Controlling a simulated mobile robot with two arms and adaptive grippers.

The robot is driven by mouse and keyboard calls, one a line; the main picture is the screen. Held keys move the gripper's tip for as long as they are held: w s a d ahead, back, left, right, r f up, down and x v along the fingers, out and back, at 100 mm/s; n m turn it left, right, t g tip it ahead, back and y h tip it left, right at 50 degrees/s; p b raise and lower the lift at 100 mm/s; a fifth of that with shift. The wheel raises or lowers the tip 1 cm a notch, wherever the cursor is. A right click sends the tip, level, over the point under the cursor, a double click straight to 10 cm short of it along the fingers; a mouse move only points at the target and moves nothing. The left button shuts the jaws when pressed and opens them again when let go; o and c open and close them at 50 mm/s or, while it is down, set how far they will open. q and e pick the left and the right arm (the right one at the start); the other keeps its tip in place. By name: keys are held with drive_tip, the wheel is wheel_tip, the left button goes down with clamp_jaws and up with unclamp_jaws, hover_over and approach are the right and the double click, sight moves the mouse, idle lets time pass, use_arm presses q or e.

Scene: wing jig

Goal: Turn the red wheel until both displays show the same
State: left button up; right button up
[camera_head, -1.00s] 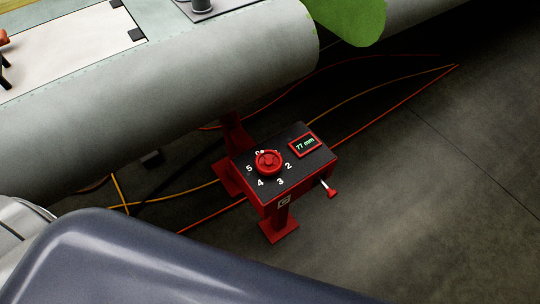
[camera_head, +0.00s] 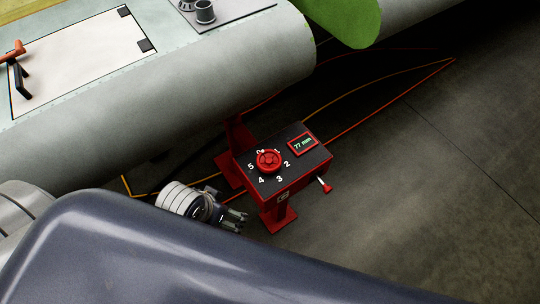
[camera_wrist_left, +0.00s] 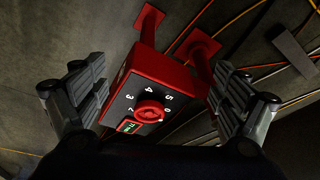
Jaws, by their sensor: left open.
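The red wheel (camera_head: 269,161) sits on the black top of a red control box, ringed by white numbers. A display (camera_head: 303,145) on the same box reads 77 mm in green. A second display is not visible to me. My left gripper (camera_head: 238,218) is left of the box and lower in the head view, apart from it. In the left wrist view the wheel (camera_wrist_left: 149,111) and box lie between the two open fingers (camera_wrist_left: 160,100), farther off, with nothing held. My right gripper does not show.
A red lever (camera_head: 326,187) sticks out of the box's right side. The box stands on red legs with foot plates (camera_head: 281,220). The large grey wing section (camera_head: 200,85) lies behind it. Orange and yellow cables (camera_head: 400,92) run over the floor. Floor right of the box is clear.

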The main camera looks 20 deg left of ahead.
use_arm(q)
drive_tip(key=w+d+f+n+g+h, duration=0.1)
drive_tip(key=w+d+n+g+h, duration=0.3)
drive_tip(key=w+d, duration=0.85)
drive_tip(key=n+y, duration=0.4)
drive_tip(key=n, duration=0.7)
approach(270, 160)
drive_tip(key=shift+t, duration=0.3)
drive_tip(key=f, duration=0.9)
drive_tip(key=shift+s+d+f, duration=0.1)
drive_tip(key=shift+s+f, duration=0.05)
drive_tip(key=shift+s, duration=0.1)
drive_tip(key=shift+c, duration=0.2)
drive_tip(key=c, duration=1)
